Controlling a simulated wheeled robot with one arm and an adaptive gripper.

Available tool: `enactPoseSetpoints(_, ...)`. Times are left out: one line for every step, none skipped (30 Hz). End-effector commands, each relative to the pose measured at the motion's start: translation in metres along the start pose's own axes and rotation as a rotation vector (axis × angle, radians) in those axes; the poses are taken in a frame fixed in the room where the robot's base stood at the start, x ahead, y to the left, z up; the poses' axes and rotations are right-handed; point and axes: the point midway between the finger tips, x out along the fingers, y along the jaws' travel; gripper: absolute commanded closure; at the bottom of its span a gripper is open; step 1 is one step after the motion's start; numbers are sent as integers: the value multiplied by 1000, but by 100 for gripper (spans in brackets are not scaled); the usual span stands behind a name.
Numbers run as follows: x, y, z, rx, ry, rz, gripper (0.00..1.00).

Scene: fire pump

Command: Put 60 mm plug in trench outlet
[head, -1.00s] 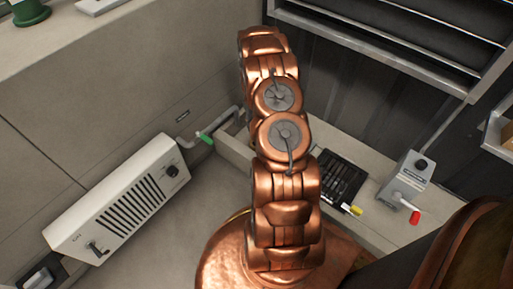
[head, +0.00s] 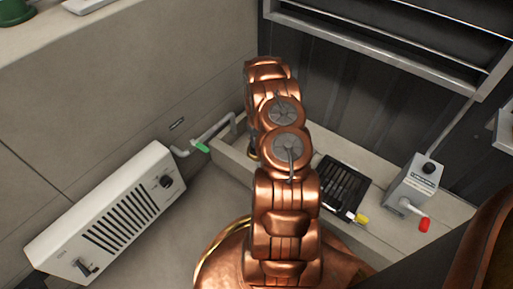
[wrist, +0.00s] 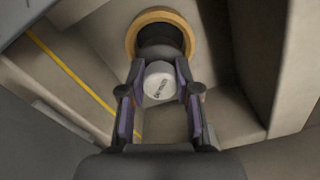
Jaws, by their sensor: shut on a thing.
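In the wrist view, my gripper (wrist: 161,72) is shut on the plug, with one finger pad on each side. The plug (wrist: 160,82) shows a pale round end face with small dark lettering, too blurred to read. Just beyond it is the trench outlet (wrist: 137,32), a brass-coloured ring around a dark opening. The plug overlaps the lower part of the opening in the picture. I cannot tell whether it touches the ring or how deep it sits. In the head view my arm hides the gripper, plug and outlet.
In the head view, a concrete trough (head: 232,160) runs along the dark wall, with a black grating (head: 343,186) on it. A grey box (head: 410,184) with a red-tipped lever stands at right. A white louvred heater (head: 105,222) and a green-handled pipe valve (head: 200,146) are at left.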

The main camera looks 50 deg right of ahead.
Motion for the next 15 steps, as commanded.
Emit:
enactPoseSetpoints(6, 1, 1, 1, -1, 0, 100)
enactPoseSetpoints(9, 1, 1, 2, -1, -1, 100)
enactPoseSetpoints(14, 1, 1, 1, -2, -1, 100)
enactPoseSetpoints(19, 1, 2, 1, -3, -1, 100)
enactPoseSetpoints(24, 1, 2, 1, -3, -1, 100)
enactPoseSetpoints(30, 0, 2, 0, -4, -2, 100)
enactPoseSetpoints(33, 0, 2, 0, -4, -2, 100)
enactPoseSetpoints(35, 0, 2, 0, -4, -2, 100)
enactPoseSetpoints(36, 0, 2, 0, -4, -2, 100)
enactPoseSetpoints(36, 0, 2, 1, -3, -2, 100)
enactPoseSetpoints(36, 0, 1, 1, -3, -1, 100)
enactPoseSetpoints(35, 0, 1, 1, -2, -1, 100)
enactPoseSetpoints(35, 0, 1, 1, -2, -1, 100)
enactPoseSetpoints(35, 0, 1, 1, -2, -1, 100)
enactPoseSetpoints(34, 0, 1, 1, -2, -1, 100)
